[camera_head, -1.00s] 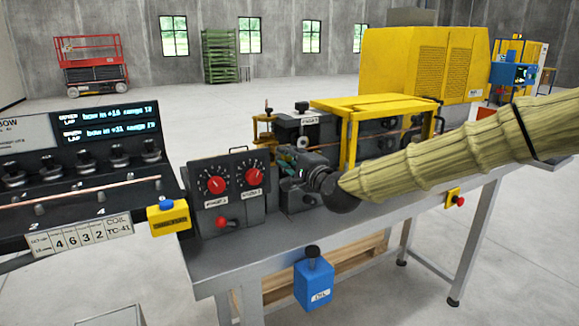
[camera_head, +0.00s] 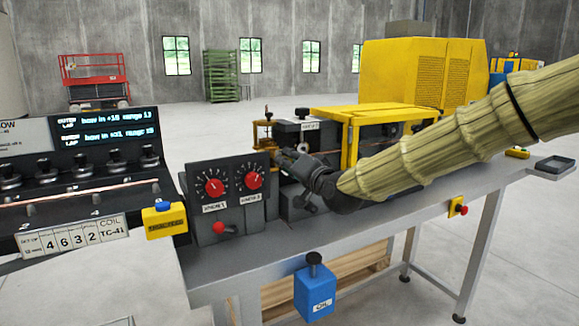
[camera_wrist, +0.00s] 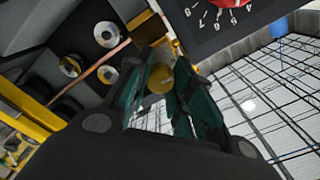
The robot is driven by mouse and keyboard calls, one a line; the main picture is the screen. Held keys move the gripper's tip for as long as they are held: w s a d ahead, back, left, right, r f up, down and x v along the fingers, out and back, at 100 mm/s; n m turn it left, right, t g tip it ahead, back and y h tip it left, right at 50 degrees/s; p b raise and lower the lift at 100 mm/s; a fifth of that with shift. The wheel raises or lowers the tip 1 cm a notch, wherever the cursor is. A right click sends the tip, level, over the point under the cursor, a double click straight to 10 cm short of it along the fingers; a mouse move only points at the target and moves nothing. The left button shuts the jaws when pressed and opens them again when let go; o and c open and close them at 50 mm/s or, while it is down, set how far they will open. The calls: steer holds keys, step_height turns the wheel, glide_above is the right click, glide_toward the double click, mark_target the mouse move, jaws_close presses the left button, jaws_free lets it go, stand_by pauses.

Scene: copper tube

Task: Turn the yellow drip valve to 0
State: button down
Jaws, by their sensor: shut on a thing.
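The yellow drip valve (camera_head: 265,131) is a small brass-yellow fixture on a post at the back of the bench, behind the two-dial box. My gripper (camera_head: 279,155) reaches to its lower part from the right, under my arm's yellowish sleeve. In the wrist view, the dark teal fingers of my gripper (camera_wrist: 163,64) are closed around a round yellow knob (camera_wrist: 160,79), which looks like the valve's handle. The fingers hide the knob's sides. I cannot read a scale or a setting on the valve.
A black box with two red dials (camera_head: 233,190) stands close left of my gripper. A yellow frame (camera_head: 350,140) and a copper tube (camera_wrist: 98,72) are near it. A control panel (camera_head: 80,180) fills the left. A blue can (camera_head: 315,290) hangs at the bench front.

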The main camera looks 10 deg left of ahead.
steer(key=shift+s+f+n, duration=0.2)
steer(key=shift+f+n, duration=0.35)
steer(key=shift+n, duration=0.05)
steer(key=c, duration=1.5)
jaws_free()
steer(key=o, duration=0.3)
steer(key=shift+r, duration=0.25)
steer(key=shift+r, duration=0.1)
steer(key=v, duration=1.2)
